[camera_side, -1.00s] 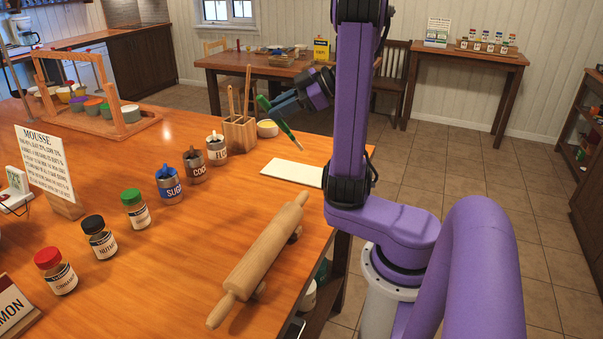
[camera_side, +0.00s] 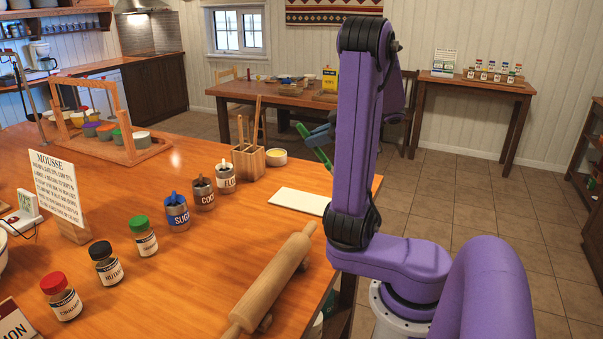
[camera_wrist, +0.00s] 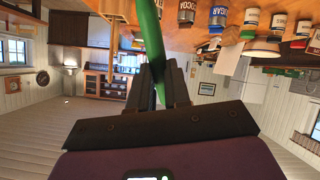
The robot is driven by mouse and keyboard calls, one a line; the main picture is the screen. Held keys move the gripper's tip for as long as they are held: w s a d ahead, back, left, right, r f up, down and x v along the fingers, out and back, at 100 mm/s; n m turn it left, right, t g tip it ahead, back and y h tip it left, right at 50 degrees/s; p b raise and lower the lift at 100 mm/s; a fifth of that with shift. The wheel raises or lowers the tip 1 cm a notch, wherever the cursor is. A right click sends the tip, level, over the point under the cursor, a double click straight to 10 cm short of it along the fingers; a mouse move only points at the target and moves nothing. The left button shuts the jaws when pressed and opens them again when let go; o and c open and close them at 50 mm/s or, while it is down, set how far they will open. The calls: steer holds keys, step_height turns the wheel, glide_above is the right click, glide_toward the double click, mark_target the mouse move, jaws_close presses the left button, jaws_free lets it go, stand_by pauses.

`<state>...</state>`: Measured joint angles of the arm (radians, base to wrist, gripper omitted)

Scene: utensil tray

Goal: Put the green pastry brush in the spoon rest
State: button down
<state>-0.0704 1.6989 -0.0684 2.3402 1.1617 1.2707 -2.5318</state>
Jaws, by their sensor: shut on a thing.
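The green pastry brush (camera_side: 323,158) hangs tilted in the air above the far right part of the wooden table. My gripper (camera_side: 314,137) is shut on it, partly hidden behind my arm. In the wrist view the brush's green shaft (camera_wrist: 150,32) runs up between the two dark fingers of my gripper (camera_wrist: 168,78) and out of the top edge. A flat white slab (camera_side: 298,201), perhaps the spoon rest, lies on the table below and left of the brush in the side view. The brush is apart from it.
A wooden utensil holder (camera_side: 248,163) and a small bowl (camera_side: 276,156) stand left of the brush. Labelled tins, including a blue-lidded sugar tin (camera_side: 177,212), stand nearer. A rolling pin (camera_side: 272,283) lies along the front right edge.

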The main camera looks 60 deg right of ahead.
steer(key=w+d+f, duration=0.6)
steer(key=w+f, duration=0.2)
steer(key=f, duration=0.3)
steer(key=shift+f, duration=0.3)
steer(key=c, duration=1.1)
jaws_free()
